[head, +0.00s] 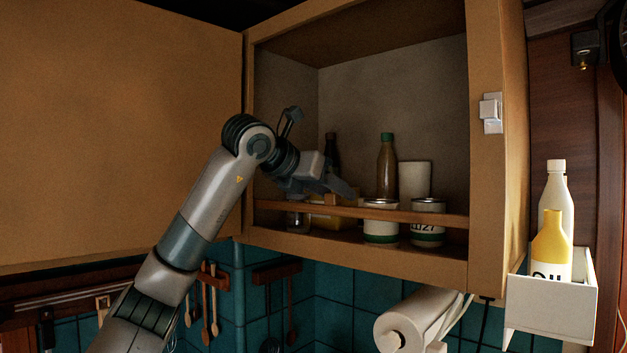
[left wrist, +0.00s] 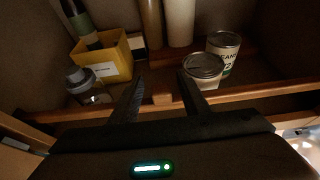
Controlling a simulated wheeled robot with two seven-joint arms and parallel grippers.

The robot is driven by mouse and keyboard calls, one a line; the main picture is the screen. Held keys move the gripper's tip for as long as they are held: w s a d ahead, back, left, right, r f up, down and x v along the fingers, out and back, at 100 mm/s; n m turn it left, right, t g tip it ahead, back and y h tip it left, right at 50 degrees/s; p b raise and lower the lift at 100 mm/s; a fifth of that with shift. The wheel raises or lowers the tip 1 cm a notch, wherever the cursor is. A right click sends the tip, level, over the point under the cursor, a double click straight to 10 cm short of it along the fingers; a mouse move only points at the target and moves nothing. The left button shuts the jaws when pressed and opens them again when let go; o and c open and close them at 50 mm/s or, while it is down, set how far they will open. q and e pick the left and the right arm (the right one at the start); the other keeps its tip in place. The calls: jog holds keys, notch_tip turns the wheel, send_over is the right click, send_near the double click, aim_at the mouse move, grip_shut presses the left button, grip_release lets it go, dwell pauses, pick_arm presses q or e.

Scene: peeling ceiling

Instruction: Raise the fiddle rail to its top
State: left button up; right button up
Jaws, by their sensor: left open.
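The fiddle rail (head: 400,214) is a thin wooden bar across the front of the open wall cupboard, a little above its floor. It also crosses the left wrist view (left wrist: 245,96). A small wooden block (left wrist: 162,99) sits on the rail and shows in the head view too (head: 332,200). My left gripper (head: 345,188) is inside the cupboard opening by the block. In the left wrist view its open fingers (left wrist: 160,78) stand on either side of the block, with gaps; I cannot tell whether either touches the rail. My right gripper is not in view.
Behind the rail are two cans (head: 380,222) (head: 428,221), a bottle (head: 387,168), a white cylinder (head: 414,180), a yellow box (left wrist: 103,60) and a jar (left wrist: 87,86). The open door (head: 120,130) is left. A paper roll (head: 415,318) hangs below.

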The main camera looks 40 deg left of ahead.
pick_arm(q)
jog(key=shift+s+r, duration=0.2)
jog(key=shift+s, duration=0.3)
jog(key=b+v, duration=0.5)
jog(key=v, duration=1.1)
jog(key=shift+r, duration=0.2)
jog(key=shift+s, duration=0.1)
